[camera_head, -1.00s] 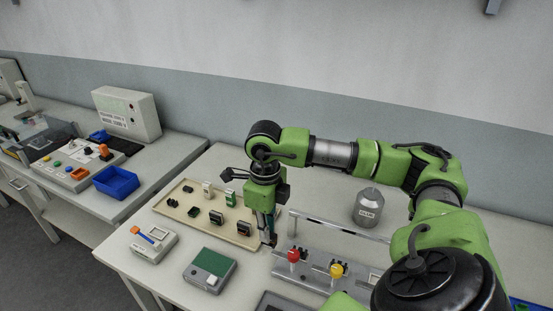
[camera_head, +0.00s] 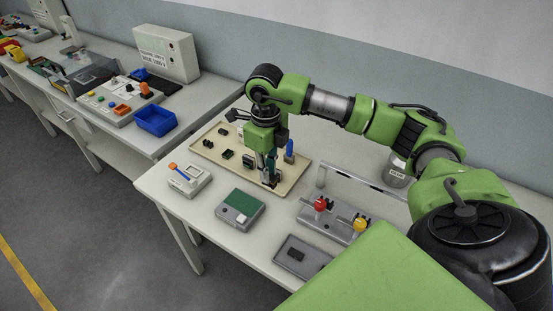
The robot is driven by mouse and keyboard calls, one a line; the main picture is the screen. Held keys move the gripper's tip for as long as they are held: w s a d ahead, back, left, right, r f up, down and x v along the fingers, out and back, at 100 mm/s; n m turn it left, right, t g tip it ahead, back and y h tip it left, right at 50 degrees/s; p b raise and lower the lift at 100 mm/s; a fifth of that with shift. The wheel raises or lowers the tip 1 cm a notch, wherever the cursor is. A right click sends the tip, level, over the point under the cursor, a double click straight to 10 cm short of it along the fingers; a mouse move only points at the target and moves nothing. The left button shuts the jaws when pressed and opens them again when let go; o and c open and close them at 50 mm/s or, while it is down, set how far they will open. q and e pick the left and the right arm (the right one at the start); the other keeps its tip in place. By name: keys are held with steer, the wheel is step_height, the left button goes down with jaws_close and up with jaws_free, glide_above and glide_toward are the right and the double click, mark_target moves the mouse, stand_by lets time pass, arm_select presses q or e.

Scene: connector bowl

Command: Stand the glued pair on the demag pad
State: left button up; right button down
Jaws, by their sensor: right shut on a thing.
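My right gripper (camera_head: 270,180) points down at the near right end of the beige tray (camera_head: 207,162). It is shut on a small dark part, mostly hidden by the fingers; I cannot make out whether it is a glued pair. Small dark connectors (camera_head: 228,154) lie on the tray left of the gripper, and a blue upright part (camera_head: 290,147) stands just right of it. A grey block with a green top (camera_head: 240,204) sits on the table in front of the tray. I cannot tell whether this is the demag pad. My left gripper is not in view.
A grey device with a blue and orange lever (camera_head: 187,181) stands left of the green-topped block. A fixture with red and yellow knobs (camera_head: 336,220), a shallow dark tray (camera_head: 303,262) and a grey canister (camera_head: 397,173) are to the right. A blue bin (camera_head: 155,121) is on the left bench.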

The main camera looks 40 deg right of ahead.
steer(key=shift+w+a, duration=2.6)
steer(key=shift+w, duration=1)
steer(key=shift+f+b, duration=4.35)
steer(key=shift+f, duration=1.5)
steer(key=c, duration=1.9)
jaws_free()
